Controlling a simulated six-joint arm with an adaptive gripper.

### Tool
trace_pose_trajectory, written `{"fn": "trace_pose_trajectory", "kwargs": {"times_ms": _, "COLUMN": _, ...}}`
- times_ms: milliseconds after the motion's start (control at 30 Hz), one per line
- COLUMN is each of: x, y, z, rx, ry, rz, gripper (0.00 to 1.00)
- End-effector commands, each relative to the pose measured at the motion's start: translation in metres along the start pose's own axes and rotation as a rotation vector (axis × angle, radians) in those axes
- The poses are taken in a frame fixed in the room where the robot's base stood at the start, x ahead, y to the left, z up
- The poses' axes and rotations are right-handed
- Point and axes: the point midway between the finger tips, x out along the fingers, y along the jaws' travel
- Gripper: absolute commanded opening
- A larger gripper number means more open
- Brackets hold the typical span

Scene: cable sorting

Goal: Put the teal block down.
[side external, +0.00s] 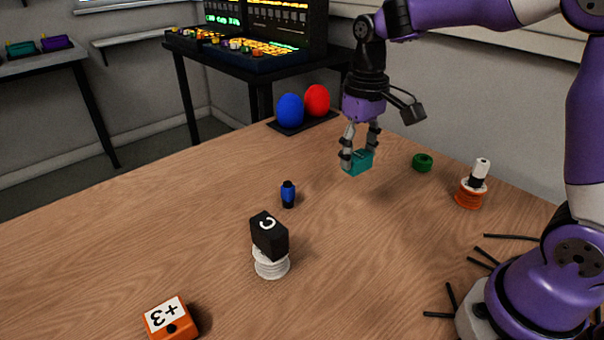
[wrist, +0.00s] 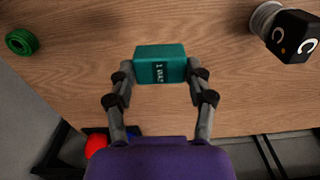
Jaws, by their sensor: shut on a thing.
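The teal block (side external: 357,164) is held between the two fingers of my gripper (side external: 358,157), above the wooden table (side external: 200,215). The block looks a little above the tabletop; the exact gap is hard to tell.
A green coil (side external: 422,162) and an orange coil (side external: 470,194) with a white-and-black piece lie to the right. A blue piece (side external: 288,194), a black block (side external: 268,236) on a white coil (side external: 271,264) and an orange box (side external: 171,320) stand nearer. Blue (side external: 290,110) and red (side external: 317,100) balls sit behind.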

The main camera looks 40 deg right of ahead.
Motion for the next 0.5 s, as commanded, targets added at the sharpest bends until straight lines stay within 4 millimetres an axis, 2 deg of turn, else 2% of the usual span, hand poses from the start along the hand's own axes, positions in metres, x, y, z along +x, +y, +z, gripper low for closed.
{"fn": "trace_pose_trajectory", "kwargs": {"times_ms": 100, "x": -0.003, "y": -0.020, "z": 0.037, "rx": -0.035, "ry": 0.005, "rz": 0.000, "gripper": 0.20}}
{"fn": "trace_pose_trajectory", "kwargs": {"times_ms": 200, "x": 0.000, "y": -0.029, "z": 0.063, "rx": -0.054, "ry": 0.005, "rz": 0.001, "gripper": 0.20}}
{"fn": "trace_pose_trajectory", "kwargs": {"times_ms": 300, "x": 0.003, "y": -0.034, "z": 0.081, "rx": -0.066, "ry": 0.003, "rz": 0.001, "gripper": 0.20}}
{"fn": "trace_pose_trajectory", "kwargs": {"times_ms": 400, "x": 0.009, "y": -0.030, "z": 0.088, "rx": -0.068, "ry": 0.002, "rz": 0.001, "gripper": 0.20}}
{"fn": "trace_pose_trajectory", "kwargs": {"times_ms": 500, "x": 0.020, "y": -0.014, "z": 0.087, "rx": -0.063, "ry": -0.002, "rz": 0.002, "gripper": 0.20}}
